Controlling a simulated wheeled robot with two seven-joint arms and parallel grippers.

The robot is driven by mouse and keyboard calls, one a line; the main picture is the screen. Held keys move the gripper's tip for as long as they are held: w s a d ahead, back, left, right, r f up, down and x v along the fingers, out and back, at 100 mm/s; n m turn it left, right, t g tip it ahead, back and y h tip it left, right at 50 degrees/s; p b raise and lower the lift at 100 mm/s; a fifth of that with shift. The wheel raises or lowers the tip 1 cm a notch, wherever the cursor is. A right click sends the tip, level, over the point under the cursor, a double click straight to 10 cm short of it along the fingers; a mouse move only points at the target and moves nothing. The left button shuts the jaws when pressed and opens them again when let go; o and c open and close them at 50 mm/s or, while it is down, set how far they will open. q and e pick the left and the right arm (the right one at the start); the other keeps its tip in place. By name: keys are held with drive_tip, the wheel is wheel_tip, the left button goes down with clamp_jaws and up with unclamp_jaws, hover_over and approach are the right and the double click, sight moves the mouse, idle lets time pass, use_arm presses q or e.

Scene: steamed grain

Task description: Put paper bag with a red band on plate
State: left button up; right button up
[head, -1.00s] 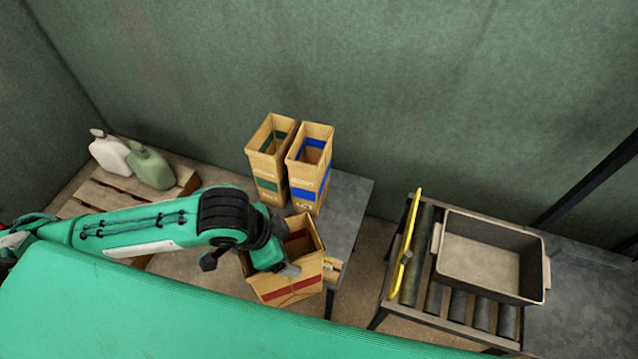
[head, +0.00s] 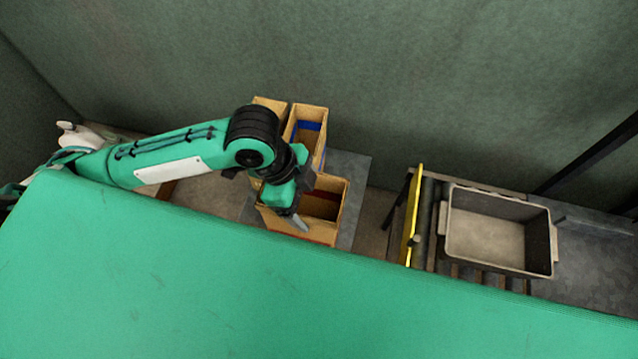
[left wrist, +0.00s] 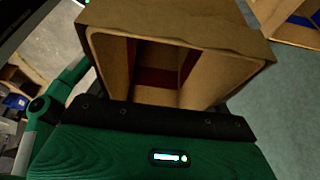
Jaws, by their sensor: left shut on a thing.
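The paper bag with a red band (head: 322,233) is an open-topped brown bag, close in front of two similar bags in the head view. In the left wrist view its open mouth (left wrist: 220,62) faces me, with dark red showing inside. My left gripper (head: 299,222) is shut on the bag's near left wall. The bag's lower part is hidden behind my green body in the head view. I cannot tell surely which thing is the plate. My right gripper is not in view.
A bag with a blue band (head: 309,130) stands behind, with another bag (head: 270,103) partly hidden by my arm. A grey table (head: 352,178) is under them. To the right, a grey tray (head: 550,238) sits on a roller stand with a yellow bar (head: 412,215).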

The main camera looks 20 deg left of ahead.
use_arm(q)
drive_tip(key=p, duration=0.2)
approach(322, 209)
drive_tip(key=w+d+r, duration=0.2)
drive_tip(key=w+r, duration=0.3)
drive_tip(key=w, duration=0.1)
wheel_tip(322, 209, down, 13)
drive_tip(key=p, duration=0.2)
drive_tip(key=shift+s+a+r, duration=0.2)
drive_tip(key=shift+s, duration=0.1)
drive_tip(key=shift+f, duration=0.2)
drive_tip(key=o, duration=1.2)
drive_tip(key=shift+o, duration=0.3)
drive_tip(key=shift+r, duration=0.1)
